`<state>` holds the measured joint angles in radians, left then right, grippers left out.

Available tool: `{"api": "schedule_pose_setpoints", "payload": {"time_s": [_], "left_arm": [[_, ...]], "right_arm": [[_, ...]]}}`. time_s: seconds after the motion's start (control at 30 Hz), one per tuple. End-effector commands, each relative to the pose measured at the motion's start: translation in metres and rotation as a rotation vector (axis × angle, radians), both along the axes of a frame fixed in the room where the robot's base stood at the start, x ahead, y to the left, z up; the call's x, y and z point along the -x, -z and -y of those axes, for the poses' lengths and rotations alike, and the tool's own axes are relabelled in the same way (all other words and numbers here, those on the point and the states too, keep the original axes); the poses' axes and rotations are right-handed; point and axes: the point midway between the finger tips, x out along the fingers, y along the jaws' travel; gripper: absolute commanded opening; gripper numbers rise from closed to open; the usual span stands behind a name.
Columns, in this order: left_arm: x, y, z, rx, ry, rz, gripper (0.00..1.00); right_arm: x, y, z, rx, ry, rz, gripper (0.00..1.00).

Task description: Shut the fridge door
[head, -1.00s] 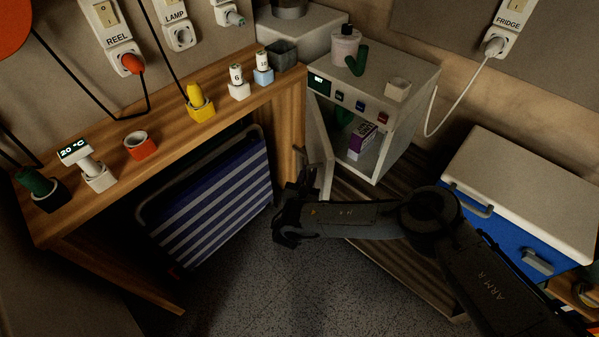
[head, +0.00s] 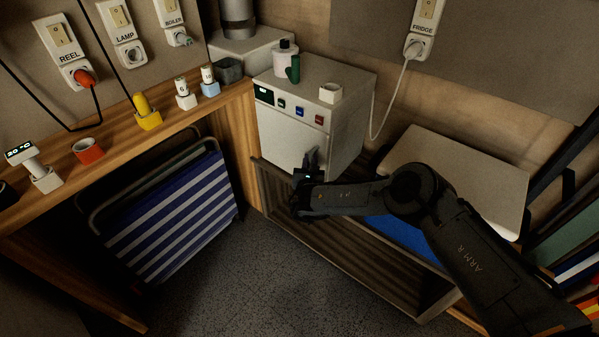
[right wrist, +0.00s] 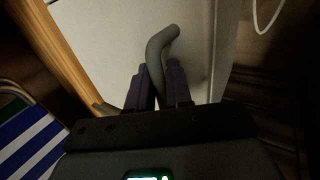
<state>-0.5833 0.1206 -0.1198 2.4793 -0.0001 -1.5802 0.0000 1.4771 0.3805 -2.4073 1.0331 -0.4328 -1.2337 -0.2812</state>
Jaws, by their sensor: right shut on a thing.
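The fridge (head: 345,112) is a pale box with a row of small switches and a dark display on its upper front. Its door (head: 285,138) lies against the front, with no gap that I can make out, and hides the inside. My right gripper (head: 308,168) is at the lower right of the door. In the right wrist view, the gripper (right wrist: 155,82) is shut on the grey bent door handle (right wrist: 160,42), with a dark finger on each side. The white door surface (right wrist: 110,32) is behind it. My left gripper is not in view.
A slatted wooden crate-like base (head: 340,245) is below the fridge. A cool box with a pale lid (head: 460,170) stands to the right, partly behind my right arm. A bottle (head: 286,60) and a white cup (head: 330,92) stand on the fridge. A striped folding chair (head: 175,220) leans under the wooden shelf.

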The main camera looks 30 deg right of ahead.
Motion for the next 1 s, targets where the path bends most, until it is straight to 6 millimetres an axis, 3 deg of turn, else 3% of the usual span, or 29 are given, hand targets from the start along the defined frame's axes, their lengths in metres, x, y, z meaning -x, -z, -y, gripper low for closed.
{"api": "schedule_pose_setpoints", "payload": {"time_s": [0.1, 0.13, 0.23, 0.67, 1.0], "left_arm": [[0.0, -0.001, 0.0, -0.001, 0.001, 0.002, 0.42], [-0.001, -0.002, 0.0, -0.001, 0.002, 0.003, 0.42], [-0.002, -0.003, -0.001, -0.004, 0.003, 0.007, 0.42], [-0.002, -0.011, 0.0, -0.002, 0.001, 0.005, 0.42], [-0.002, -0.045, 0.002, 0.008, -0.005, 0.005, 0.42]], "right_arm": [[0.001, -0.001, 0.0, 0.003, 0.003, 0.001, 0.0], [0.001, -0.001, 0.0, 0.003, 0.003, 0.001, 0.23], [0.001, 0.0, -0.001, 0.003, 0.003, 0.0, 0.35], [0.009, -0.002, -0.008, 0.001, 0.001, -0.002, 0.35], [0.052, -0.004, -0.039, 0.001, 0.002, -0.004, 0.35]]}}
